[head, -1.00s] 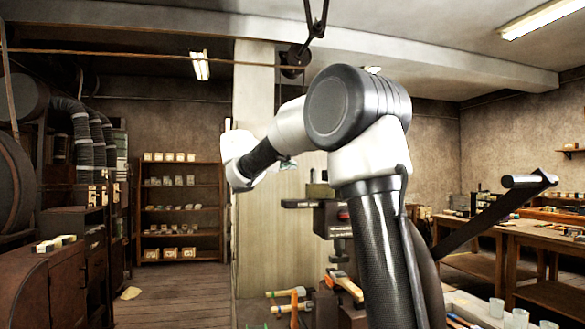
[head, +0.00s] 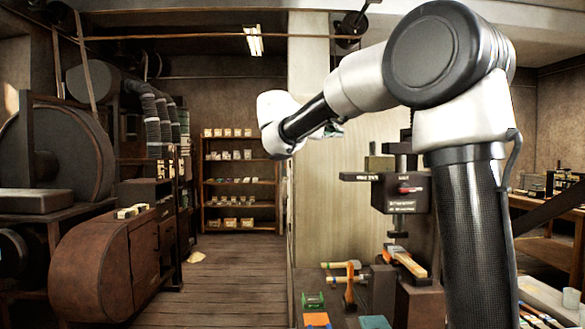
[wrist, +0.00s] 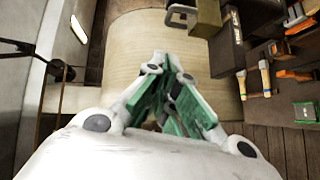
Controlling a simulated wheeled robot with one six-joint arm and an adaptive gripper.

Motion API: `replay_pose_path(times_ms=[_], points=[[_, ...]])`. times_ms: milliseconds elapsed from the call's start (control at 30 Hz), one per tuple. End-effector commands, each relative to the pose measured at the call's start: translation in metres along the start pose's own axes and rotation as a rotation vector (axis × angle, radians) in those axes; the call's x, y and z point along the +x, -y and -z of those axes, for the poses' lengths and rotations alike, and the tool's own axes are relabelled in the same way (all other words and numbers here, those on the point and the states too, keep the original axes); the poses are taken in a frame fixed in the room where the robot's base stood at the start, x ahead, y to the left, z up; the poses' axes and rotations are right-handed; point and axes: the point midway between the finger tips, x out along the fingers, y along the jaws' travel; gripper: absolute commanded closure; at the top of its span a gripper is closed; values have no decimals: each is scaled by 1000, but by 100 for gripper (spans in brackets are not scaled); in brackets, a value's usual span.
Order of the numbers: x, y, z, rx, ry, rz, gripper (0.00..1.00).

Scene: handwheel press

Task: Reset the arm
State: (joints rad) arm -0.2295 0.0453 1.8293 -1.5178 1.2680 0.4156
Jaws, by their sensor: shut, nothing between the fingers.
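My arm is raised and bent in the head view, its forearm reaching left from the elbow. My gripper (wrist: 165,100) has green finger pads and fills the middle of the wrist view. Its fingers are together with nothing between them. In the head view only a small green bit of it (head: 334,130) shows behind my wrist; the rest is hidden. The press (head: 402,190), a dark block with a red part, stands to the right of my wrist behind my arm. It is apart from my gripper.
Hammers and other tools (head: 350,280) lie on a bench beside the press. A wooden shelf (head: 240,183) with small boxes stands at the back. A rounded brown cabinet (head: 95,265) is at the left.

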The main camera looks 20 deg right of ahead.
Motion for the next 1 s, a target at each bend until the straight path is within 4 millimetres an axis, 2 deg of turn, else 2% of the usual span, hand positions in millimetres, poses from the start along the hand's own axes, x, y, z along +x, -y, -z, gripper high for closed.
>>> replay_pose_path(times_ms=[167, 267, 333, 367, 400, 467, 500, 567, 600, 700, 833, 900, 1000], points=[[1, 6, 1, -39, -7, 23, 100], [8, 46, -8, -85, 9, 147, 100], [10, 89, -26, -119, 32, 275, 100], [9, 108, -39, -126, 43, 344, 100], [4, 132, -61, -126, 60, 440, 100], [-6, 166, -99, -109, 86, 587, 100], [-16, 186, -125, -85, 103, 681, 100], [-35, 214, -163, -35, 125, 818, 100], [-51, 232, -189, 9, 138, 907, 100], [-95, 270, -248, 158, 164, 1112, 100], [-142, 301, -299, 358, 181, 1275, 100], [-156, 307, -315, 440, 183, 1310, 100], [-161, 303, -330, 499, 166, 1301, 100]])
